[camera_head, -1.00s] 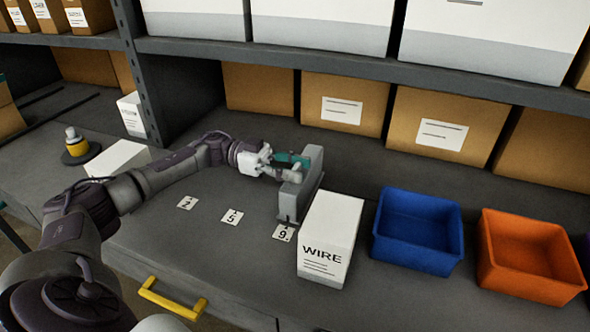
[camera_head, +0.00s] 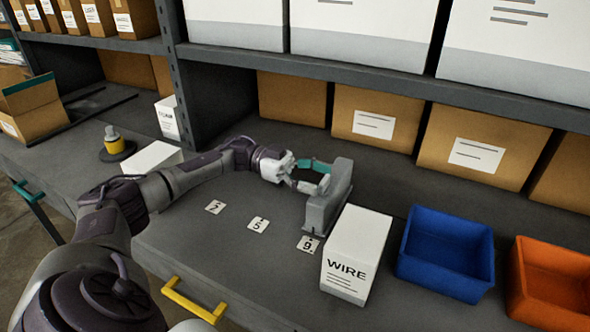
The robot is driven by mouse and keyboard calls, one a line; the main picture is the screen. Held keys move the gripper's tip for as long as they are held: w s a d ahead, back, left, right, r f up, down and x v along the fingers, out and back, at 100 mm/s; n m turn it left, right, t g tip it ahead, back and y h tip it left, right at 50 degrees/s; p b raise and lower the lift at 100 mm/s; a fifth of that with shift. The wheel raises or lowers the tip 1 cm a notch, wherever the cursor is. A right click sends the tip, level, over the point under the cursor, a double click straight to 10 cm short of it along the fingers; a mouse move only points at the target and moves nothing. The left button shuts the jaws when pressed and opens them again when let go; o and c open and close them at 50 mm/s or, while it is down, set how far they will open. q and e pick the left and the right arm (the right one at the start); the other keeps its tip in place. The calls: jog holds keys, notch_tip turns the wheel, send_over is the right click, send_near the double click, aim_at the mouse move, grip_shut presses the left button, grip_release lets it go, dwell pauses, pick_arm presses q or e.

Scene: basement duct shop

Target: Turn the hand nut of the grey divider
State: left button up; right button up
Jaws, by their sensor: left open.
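The grey divider (camera_head: 326,205) stands upright on the grey bench, just behind the white WIRE box. My left gripper (camera_head: 318,178) is at the left face of the divider, near its upper part. Its fingers are apart, one with a teal pad. The hand nut cannot be made out; the fingers and the divider's side hide that spot or it is too small to tell. I cannot tell whether the fingers touch the divider. My right gripper is not in view.
The white WIRE box (camera_head: 356,255) stands close to the divider's right. A blue bin (camera_head: 446,254) and an orange bin (camera_head: 550,285) are further right. Number cards, such as card 5 (camera_head: 258,224), lie on the bench. Cardboard boxes (camera_head: 376,124) line the back under a shelf.

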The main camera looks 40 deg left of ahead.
pick_arm(q)
jog(key=v, duration=0.9)
jog(key=shift+a, duration=0.4)
jog(key=shift+s, duration=0.1)
